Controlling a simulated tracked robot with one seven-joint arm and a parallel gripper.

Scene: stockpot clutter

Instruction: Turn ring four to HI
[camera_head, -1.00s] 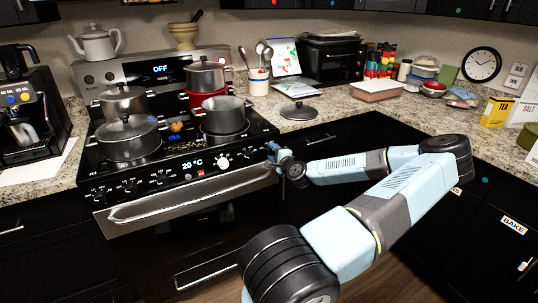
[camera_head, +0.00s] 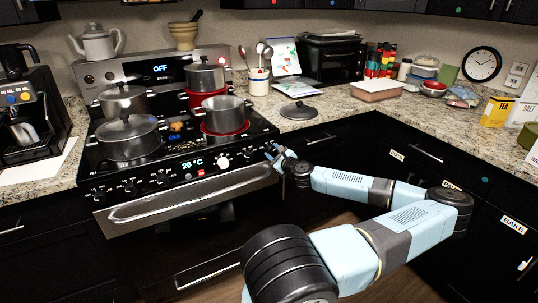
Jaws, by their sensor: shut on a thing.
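The black stove has a row of knobs on its front panel (camera_head: 145,184). My gripper (camera_head: 274,152) is at the panel's right end, shut on the rightmost knob, which it mostly hides; the knob's pointer and marks cannot be read. The front right burner ring (camera_head: 246,126) glows red around the base of an open steel pot (camera_head: 224,114). Red also shows under the rear right lidded pot (camera_head: 205,75). The back panel display (camera_head: 160,69) reads OFF.
Two lidded pots (camera_head: 128,138) (camera_head: 123,101) stand on the left burners. The oven handle (camera_head: 185,207) runs below the knobs. A loose lid (camera_head: 299,111) lies on the counter to the right. A coffee machine (camera_head: 32,115) stands at left.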

